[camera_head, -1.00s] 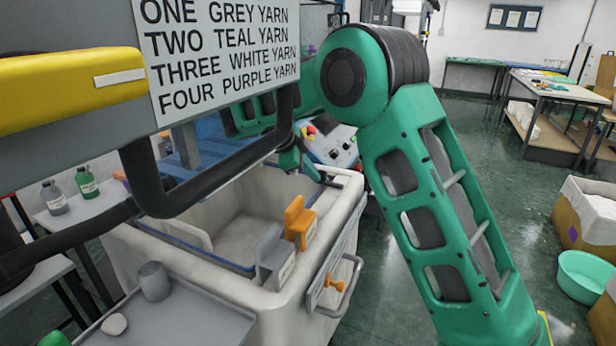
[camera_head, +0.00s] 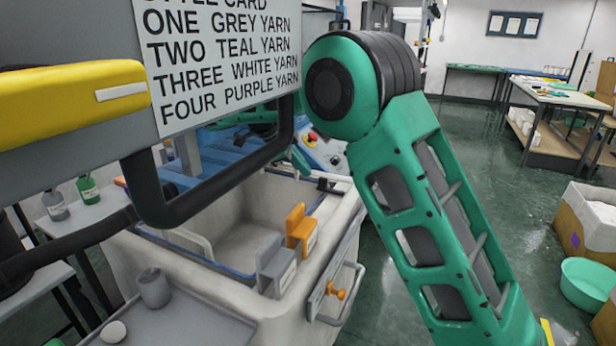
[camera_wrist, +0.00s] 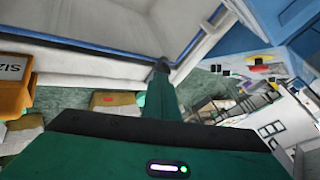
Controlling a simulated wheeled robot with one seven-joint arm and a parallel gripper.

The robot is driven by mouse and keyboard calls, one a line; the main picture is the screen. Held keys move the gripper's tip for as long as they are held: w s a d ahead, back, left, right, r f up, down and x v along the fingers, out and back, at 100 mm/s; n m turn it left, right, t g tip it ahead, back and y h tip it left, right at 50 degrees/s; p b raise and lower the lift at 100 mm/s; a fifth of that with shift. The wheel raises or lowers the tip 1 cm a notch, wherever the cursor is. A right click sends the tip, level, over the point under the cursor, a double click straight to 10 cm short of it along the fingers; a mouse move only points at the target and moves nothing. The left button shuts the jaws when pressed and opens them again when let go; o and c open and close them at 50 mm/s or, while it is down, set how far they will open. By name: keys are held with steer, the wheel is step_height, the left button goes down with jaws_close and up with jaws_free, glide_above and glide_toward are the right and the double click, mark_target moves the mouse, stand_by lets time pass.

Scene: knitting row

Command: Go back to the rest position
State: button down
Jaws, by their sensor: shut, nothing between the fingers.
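My gripper (camera_wrist: 161,72) points away from the camera in the wrist view, its fingers together and nothing held. A white bin wall with a blue rim lies beyond the fingertips there; I cannot tell the gap. In the head view my green arm rises at the right and bends behind the sign and dark bar, so the gripper is hidden. The white bin (camera_head: 345,215) stands below the bar, with an orange holder (camera_head: 300,230) and a grey holder (camera_head: 276,265) at its right wall.
A grey tray (camera_head: 190,325) carries a grey cup (camera_head: 154,287) and a white ball (camera_head: 113,331). A sign (camera_head: 222,70) blocks the upper left. A control panel (camera_head: 325,150) stands behind the bin.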

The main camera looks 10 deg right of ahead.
steer(key=shift+s+a+r, duration=0.2)
steer(key=shift+a+r, duration=0.1)
steer(key=shift+r, duration=0.05)
